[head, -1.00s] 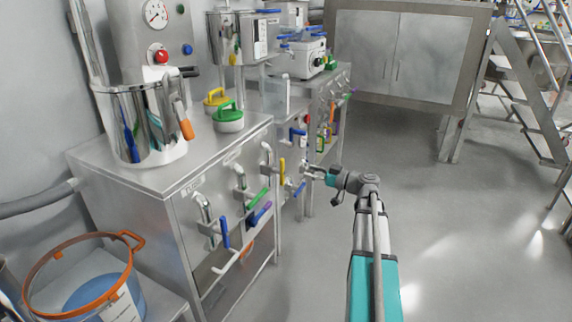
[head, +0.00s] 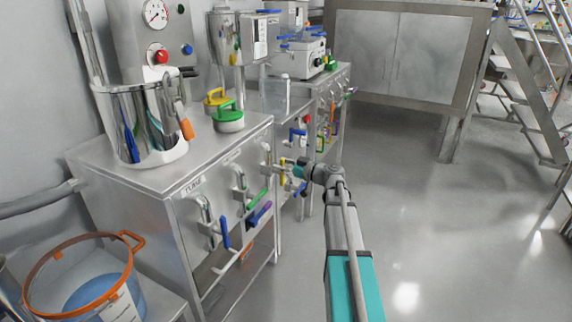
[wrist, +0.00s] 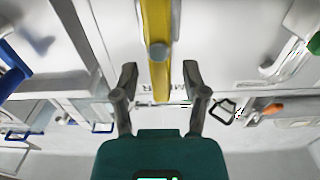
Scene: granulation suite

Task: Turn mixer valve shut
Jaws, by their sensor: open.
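The mixer valve's yellow handle (wrist: 157,40) runs upright through the top middle of the wrist view. A partly hidden label, with an M and an R readable, lies on the panel behind it. My gripper (wrist: 160,80) is open, with one finger on each side of the yellow handle's lower end and a gap visible on both sides. In the head view my gripper (head: 289,169) is at the cabinet front, by the yellow handle (head: 282,172), and partly covers it.
Another blue handle (head: 298,134) is on the cabinet farther back. The floor (head: 430,230) to the right is clear.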

